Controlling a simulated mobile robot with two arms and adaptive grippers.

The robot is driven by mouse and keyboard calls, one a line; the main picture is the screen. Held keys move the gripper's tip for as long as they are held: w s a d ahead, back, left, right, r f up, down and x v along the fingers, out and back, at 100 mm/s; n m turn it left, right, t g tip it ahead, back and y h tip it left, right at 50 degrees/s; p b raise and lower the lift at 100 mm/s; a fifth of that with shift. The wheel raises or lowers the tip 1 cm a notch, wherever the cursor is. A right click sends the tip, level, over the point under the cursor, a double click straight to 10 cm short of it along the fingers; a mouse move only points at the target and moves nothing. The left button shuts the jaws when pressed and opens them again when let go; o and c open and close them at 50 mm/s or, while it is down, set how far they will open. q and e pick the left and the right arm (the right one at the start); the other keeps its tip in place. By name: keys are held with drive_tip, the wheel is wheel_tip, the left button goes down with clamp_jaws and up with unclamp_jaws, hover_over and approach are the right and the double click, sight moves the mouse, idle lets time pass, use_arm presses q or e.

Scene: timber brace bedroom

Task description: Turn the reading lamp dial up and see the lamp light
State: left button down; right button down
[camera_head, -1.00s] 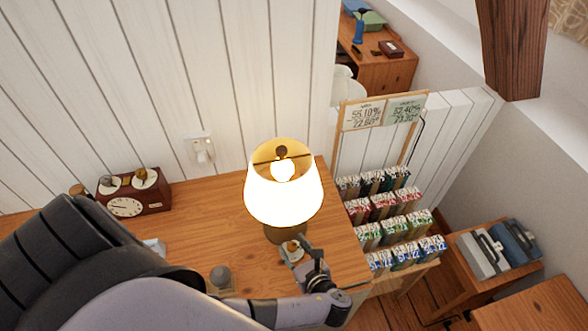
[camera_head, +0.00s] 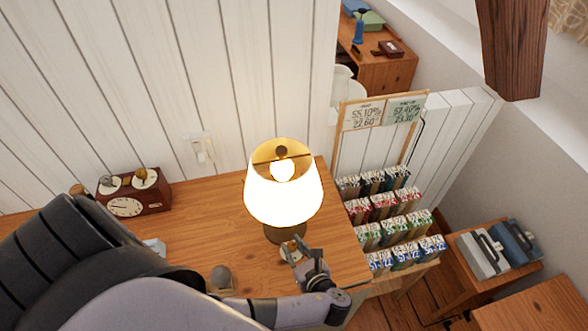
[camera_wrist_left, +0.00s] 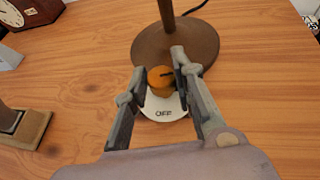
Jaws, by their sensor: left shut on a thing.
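The reading lamp (camera_head: 283,198) stands on the wooden desk, and its shade and bulb glow brightly. Its round brown base (camera_wrist_left: 176,48) and stem show in the left wrist view. In front of the base is the dial, an orange-brown knob (camera_wrist_left: 160,79) with a dark pointer mark, on a white plate (camera_wrist_left: 170,112) that reads "OFF" at its near edge. My left gripper (camera_head: 294,247) is shut on the knob, one finger on each side, as the left wrist view (camera_wrist_left: 160,74) also shows. The fingers partly hide the plate. My right gripper is not in view.
A brown clock box (camera_head: 134,194) sits at the desk's left. A grey knob on a wooden block (camera_head: 221,279) lies near my left arm. A rack of small boxes (camera_head: 383,208) stands right of the desk. Bare desk (camera_head: 215,215) lies left of the lamp.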

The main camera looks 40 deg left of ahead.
use_arm(q)
drive_tip(key=shift+n+g, duration=0.3)
drive_tip(key=shift+w+y, duration=0.1)
drive_tip(key=shift+y, duration=0.2)
drive_tip(key=n+g+b, duration=0.1)
drive_tip(key=n+g, duration=0.2)
drive_tip(key=n+g+y+b, duration=0.1)
drive_tip(key=shift+w+d+f+g+b, duration=0.15)
drive_tip(key=shift+w+g+b, duration=0.15)
drive_tip(key=shift+g, duration=0.1)
drive_tip(key=n+g+b, duration=0.3)
drive_tip(key=n+g, duration=0.2)
drive_tip(key=shift+w+h, duration=0.2)
drive_tip(key=shift+h, duration=0.2)
drive_tip(key=shift+w+n+g+h+b, duration=0.1)
drive_tip(key=shift+n+g+h+b, duration=0.8)
drive_tip(key=shift+n+g, duration=0.75)
drive_tip(key=shift+a+n+g+h+b, duration=0.2)
drive_tip(key=shift+n+g+h+b, duration=0.3)
drive_tip(key=shift+g, duration=0.35)
drive_tip(key=c, duration=1.3)
unclamp_jaws()
drive_tip(key=shift+w, duration=0.1)
drive_tip(key=shift+c, duration=0.2)
